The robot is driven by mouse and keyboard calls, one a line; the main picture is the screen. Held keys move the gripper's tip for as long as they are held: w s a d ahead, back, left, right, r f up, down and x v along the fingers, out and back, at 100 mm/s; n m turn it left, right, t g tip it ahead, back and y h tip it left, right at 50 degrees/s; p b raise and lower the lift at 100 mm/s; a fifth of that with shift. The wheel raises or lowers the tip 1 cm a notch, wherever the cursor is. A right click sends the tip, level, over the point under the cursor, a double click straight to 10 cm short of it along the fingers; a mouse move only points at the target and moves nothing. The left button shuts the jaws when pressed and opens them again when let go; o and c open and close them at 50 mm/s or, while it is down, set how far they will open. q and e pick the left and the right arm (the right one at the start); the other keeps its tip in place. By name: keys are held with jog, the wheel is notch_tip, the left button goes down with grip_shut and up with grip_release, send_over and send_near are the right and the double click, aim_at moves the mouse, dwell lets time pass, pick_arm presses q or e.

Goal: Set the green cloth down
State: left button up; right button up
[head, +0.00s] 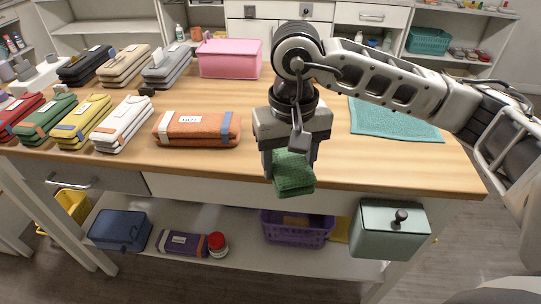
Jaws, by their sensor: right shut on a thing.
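The green cloth (293,180) is a small folded textured piece in the head view, near the front edge of the wooden table (380,165). My right gripper (291,165) points down and is shut on the cloth, with a finger on each side of it. The cloth's lower end hangs below the fingertips and overlaps the table's front edge in the picture. I cannot tell whether it touches the table. The cloth's upper part is partly hidden by the gripper. My left gripper is not in view.
An orange folded bundle (197,129) lies left of the gripper. Several other coloured bundles, including a white one (122,125), fill the table's left side. A pink box (230,58) stands at the back. A teal mat (395,121) lies right. A purple basket (297,229) sits on the shelf below.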

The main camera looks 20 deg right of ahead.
aim_at(298, 161)
jog(key=r+m, duration=0.1)
jog(key=r+m+b, duration=0.1)
jog(key=r, duration=0.1)
jog(key=s+d+r+m+b, duration=0.1)
jog(key=r, duration=0.1)
jog(key=shift+r+m, duration=0.15)
jog(key=shift+m, duration=0.25)
jog(key=shift+w+d+r, duration=0.15)
jog(key=shift+d, duration=0.05)
jog(key=w+d+f, duration=0.2)
jog(key=w, duration=0.1)
jog(key=w+d+f, duration=0.6)
jog(key=shift+w+d+f, duration=0.2)
jog(key=shift+w+f, duration=0.15)
jog(key=shift+f, duration=0.2)
notch_tip(298, 161, down, 3)
jog(key=shift+w+d+f+p, duration=0.1)
jog(key=shift+p, duration=0.35)
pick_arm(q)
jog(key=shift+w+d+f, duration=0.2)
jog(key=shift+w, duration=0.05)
pick_arm(e)
jog(key=shift+f, duration=0.1)
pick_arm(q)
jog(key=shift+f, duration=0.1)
pick_arm(e)
jog(key=shift+f, duration=0.1)
